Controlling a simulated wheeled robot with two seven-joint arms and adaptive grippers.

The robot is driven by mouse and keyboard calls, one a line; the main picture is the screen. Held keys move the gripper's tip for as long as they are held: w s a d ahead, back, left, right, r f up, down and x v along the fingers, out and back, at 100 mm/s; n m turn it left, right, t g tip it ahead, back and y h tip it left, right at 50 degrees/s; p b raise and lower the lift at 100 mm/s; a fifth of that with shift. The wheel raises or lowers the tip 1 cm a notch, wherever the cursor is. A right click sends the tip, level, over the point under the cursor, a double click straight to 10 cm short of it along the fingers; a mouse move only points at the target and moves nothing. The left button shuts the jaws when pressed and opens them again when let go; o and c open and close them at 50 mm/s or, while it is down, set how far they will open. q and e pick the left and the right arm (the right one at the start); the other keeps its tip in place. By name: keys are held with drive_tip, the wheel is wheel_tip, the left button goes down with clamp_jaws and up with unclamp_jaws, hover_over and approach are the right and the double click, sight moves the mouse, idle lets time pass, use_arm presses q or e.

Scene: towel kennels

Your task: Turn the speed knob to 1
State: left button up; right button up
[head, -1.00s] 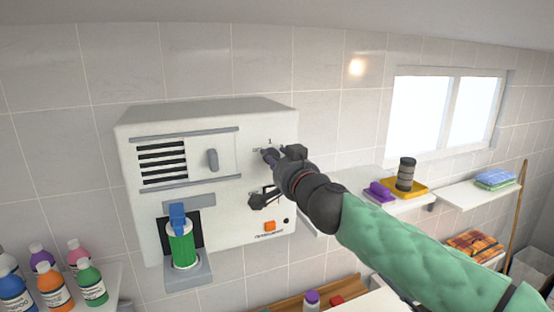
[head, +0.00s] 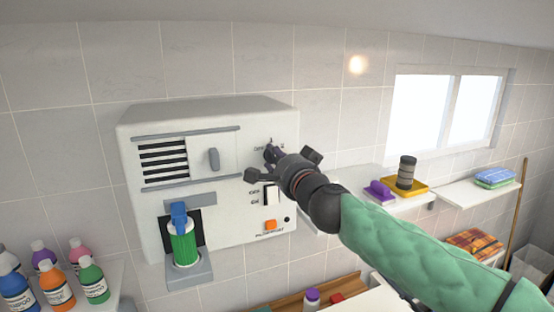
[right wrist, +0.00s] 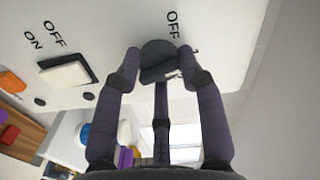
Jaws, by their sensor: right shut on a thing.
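The speed knob (right wrist: 158,62) is a dark round knob on the front of a white wall-mounted machine (head: 212,110). In the right wrist view the printed word OFF stands beside it. In the head view it is mostly hidden behind my right gripper (head: 271,154). The gripper's dark fingers reach up to the machine's upper right front. In the right wrist view the right gripper (right wrist: 160,68) has its fingertips on both sides of the knob, shut on it. My left gripper is not in view.
Below the knob are a white ON/OFF rocker switch (right wrist: 66,73) and an orange button (head: 270,225). A green bottle (head: 183,243) stands in the machine's lower holder. Several colored bottles (head: 58,290) stand lower left. A shelf (head: 405,202) with a yellow tray is at right.

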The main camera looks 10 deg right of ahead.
drive_tip(key=shift+d+r+m, duration=0.15)
drive_tip(key=shift+r+m, duration=0.05)
drive_tip(key=shift+m, duration=0.95)
drive_tip(key=shift+d+r+m, duration=0.1)
drive_tip(key=shift+r+m, duration=0.05)
drive_tip(key=shift+m, duration=1)
drive_tip(key=o, duration=1.1)
drive_tip(key=shift+f, duration=0.1)
drive_tip(key=shift+c, duration=0.2)
drive_tip(key=shift+o, duration=0.5)
drive_tip(key=shift+w+d+f, duration=0.1)
drive_tip(key=shift+d+f, duration=0.1)
drive_tip(key=s+d, duration=0.2)
drive_tip(key=s, duration=1)
drive_tip(key=shift+d, duration=0.15)
drive_tip(key=shift+w, duration=0.1)
